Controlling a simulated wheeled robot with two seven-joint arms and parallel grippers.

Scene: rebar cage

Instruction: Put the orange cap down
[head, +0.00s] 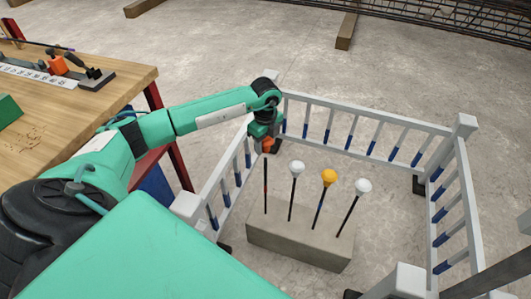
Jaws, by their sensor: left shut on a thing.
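My left gripper (267,147) reaches over the white railing and points down, shut on an orange cap (268,143). The cap is partly hidden by the fingers. It is close above the top of the leftmost bar (265,185), a thin dark bar with no separate cap showing on it; I cannot tell whether they touch. The bars stand up from a grey concrete block (300,240). The other bars carry a white cap (297,168), an orange-yellow cap (329,177) and a white cap (363,186). My right gripper is out of view.
A white railing (370,120) with blue-ended balusters encloses the block; its posts (466,125) stand at the corners. A wooden workbench (120,82) with tools is at left. A rebar cage (440,18) lies at the back. Concrete floor (390,215) is clear right of the block.

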